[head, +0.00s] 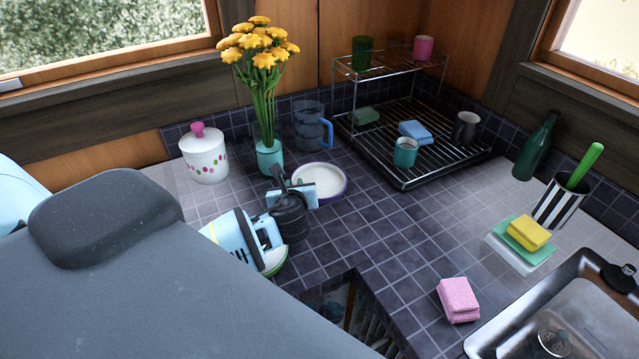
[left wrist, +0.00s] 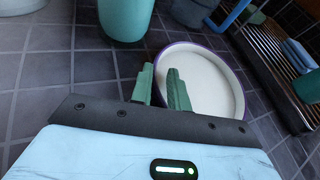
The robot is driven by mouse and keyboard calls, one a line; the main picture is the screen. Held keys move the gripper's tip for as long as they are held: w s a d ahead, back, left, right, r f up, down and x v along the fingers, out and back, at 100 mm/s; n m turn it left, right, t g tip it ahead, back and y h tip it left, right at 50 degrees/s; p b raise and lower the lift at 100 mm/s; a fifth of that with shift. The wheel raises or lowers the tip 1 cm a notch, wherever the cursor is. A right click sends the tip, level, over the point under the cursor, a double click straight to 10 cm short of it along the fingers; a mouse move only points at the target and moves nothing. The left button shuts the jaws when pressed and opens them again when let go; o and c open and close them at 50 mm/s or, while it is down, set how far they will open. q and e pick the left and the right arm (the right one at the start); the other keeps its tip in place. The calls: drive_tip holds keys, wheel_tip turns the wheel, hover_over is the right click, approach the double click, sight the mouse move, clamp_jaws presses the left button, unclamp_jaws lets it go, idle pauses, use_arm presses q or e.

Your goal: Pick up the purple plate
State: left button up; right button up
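The purple plate (head: 322,181) is a round dish with a white inside and a purple rim, lying flat on the tiled counter beside the teal-based flower vase. It also shows in the left wrist view (left wrist: 215,78). My left gripper (head: 285,178) is at the plate's near left edge. In the left wrist view, its two green fingers (left wrist: 160,78) are close together, one outside the rim and one over the white inside, with the rim between them. They look closed on the rim; the exact contact is hidden. My right gripper is not in view.
The vase of yellow flowers (head: 270,155) and a blue-handled jug (head: 308,126) stand close behind the plate. A white lidded jar (head: 204,158) is at the left. A wire dish rack (head: 405,180) with cups stands at the right. Counter in front of the rack is clear.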

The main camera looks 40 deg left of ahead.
use_arm(q)
clamp_jaws()
drive_tip(key=shift+s+f, duration=0.1)
drive_tip(key=shift+d+f, duration=0.1)
drive_tip(key=shift+r, duration=0.6)
wheel_tip(320, 180, up, 3)
drive_tip(key=shift+f, duration=0.1)
drive_tip(key=s+d, duration=0.2)
drive_tip(key=s, duration=0.2)
drive_tip(key=s+d+r, duration=0.1)
drive_tip(key=s+d, duration=0.2)
drive_tip(key=s, duration=0.2)
drive_tip(key=s+d, duration=0.3)
drive_tip(key=s, duration=0.1)
drive_tip(key=shift+s+r, duration=0.2)
drive_tip(key=shift+s, duration=0.1)
drive_tip(key=shift+d, duration=0.1)
